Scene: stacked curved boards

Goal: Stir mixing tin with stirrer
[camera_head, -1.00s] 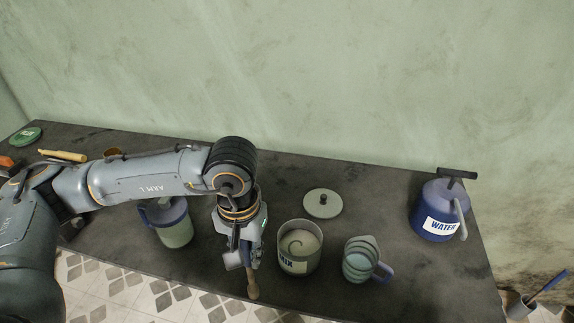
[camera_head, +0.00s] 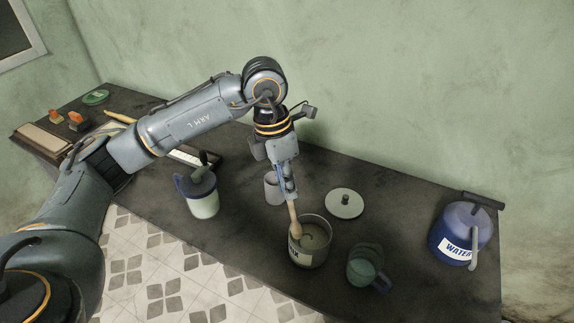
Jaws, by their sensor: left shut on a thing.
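The mixing tin (camera_head: 318,254) is an open metal tin with a partly hidden label, standing on the dark table. A greenish mix with a swirl shows inside it. My left gripper (camera_head: 289,194) is above the tin's left rim, pointing down. It is shut on the wooden stirrer (camera_head: 294,218). The stirrer hangs down, slightly tilted, with its lower end at the left side of the tin's opening. I cannot tell how deep its tip is. My right gripper is not in view.
A grey lid (camera_head: 345,204) lies behind the tin. A green-blue mug (camera_head: 365,266) stands close to its right, and a blue water container (camera_head: 460,235) farther right. A lidded jug (camera_head: 201,194) stands to the left. A small grey cup (camera_head: 272,188) is just behind my gripper.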

